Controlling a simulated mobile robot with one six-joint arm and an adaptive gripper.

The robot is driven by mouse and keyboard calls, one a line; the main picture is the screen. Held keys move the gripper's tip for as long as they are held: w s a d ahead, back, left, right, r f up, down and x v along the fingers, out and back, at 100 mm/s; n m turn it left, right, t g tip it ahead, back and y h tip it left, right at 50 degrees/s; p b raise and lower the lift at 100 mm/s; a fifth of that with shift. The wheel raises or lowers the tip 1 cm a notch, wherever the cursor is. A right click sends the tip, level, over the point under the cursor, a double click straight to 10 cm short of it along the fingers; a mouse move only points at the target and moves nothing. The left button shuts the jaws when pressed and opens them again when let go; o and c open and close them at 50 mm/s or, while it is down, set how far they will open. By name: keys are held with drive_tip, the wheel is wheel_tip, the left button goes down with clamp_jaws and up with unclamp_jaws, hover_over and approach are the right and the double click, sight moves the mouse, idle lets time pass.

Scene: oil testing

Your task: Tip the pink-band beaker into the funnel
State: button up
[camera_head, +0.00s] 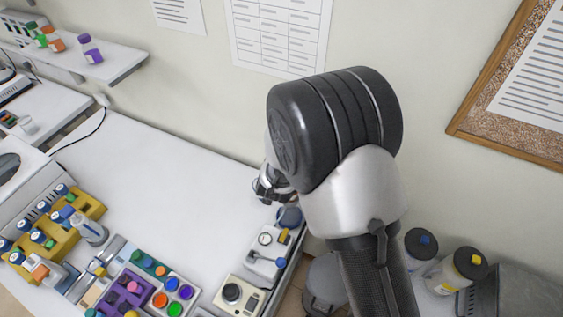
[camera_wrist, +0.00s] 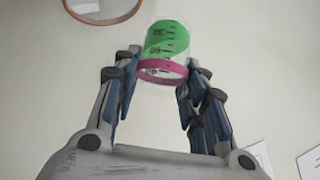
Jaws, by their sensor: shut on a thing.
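In the wrist view my gripper (camera_wrist: 160,76) is shut on the pink-band beaker (camera_wrist: 163,68), a clear vessel with a pink ring and green contents. The green edge slants across the glass; how far the beaker tilts I cannot tell. In the head view my gripper (camera_head: 270,187) is mostly hidden behind my arm, above the back right end of the white bench, and the beaker cannot be made out. I cannot identify the funnel in either view.
A small device with a dial (camera_head: 266,239) and a dark blue round item (camera_head: 289,216) stand at the bench's right edge below my gripper. A yellow rack (camera_head: 85,207) and purple tray (camera_head: 127,293) are left. The middle of the bench (camera_head: 165,190) is clear.

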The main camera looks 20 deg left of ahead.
drive_tip(key=shift+d+f+m+t+y+b, duration=0.15)
drive_tip(key=shift+f+m+y+b, duration=0.4)
drive_tip(key=shift+b, duration=2.4)
drive_tip(key=shift+f+m+t+y+b, duration=0.2)
drive_tip(key=shift+y+b, duration=0.65)
drive_tip(key=shift+b, duration=2.05)
drive_tip(key=shift+d+f+m+t+y+b, duration=0.15)
drive_tip(key=shift+m+y+b, duration=0.15)
drive_tip(key=shift+b, duration=0.45)
drive_tip(key=shift+a+f+m+t+y+b, duration=0.15)
drive_tip(key=shift+y+b, duration=0.15)
drive_tip(key=shift+b, duration=0.4)
drive_tip(key=shift+d+f+m+t+y+b, duration=0.25)
drive_tip(key=shift+m+y+b, duration=0.35)
drive_tip(key=shift+b, duration=0.6)
drive_tip(key=shift+d+f+m+t+y+b, duration=0.2)
drive_tip(key=shift+f+m+y+b, duration=0.15)
drive_tip(key=shift+y+b, duration=0.6)
drive_tip(key=shift+d+r+m+t+b, duration=0.15)
drive_tip(key=shift+m+t+b, duration=0.25)
drive_tip(key=shift+b, duration=0.8)
drive_tip(key=shift+d+r+m+t+y+b, duration=0.2)
drive_tip(key=shift+m+t+y+b, duration=0.5)
drive_tip(key=shift+b, duration=2.65)
